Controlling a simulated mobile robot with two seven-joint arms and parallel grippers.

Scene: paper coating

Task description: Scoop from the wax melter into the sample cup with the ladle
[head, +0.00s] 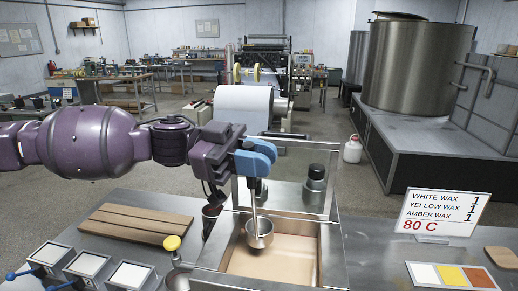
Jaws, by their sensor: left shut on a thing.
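My left gripper (254,165), with blue fingers, is shut on the upright handle of the metal ladle (259,236). The ladle hangs with its bowl down, over or just at the tan wax (270,264) inside the wax melter; I cannot tell whether the bowl touches the wax. The wax melter (331,258) is an open rectangular metal tank on the bench, with a raised frame behind it. My right gripper is not in view.
A slatted wooden board (136,223) and several square white-topped blocks (131,275) lie on the left. A yellow knob (172,243) stands near the melter's left side. A sign (440,213) reading 80 C and a colour card (451,275) are on the right.

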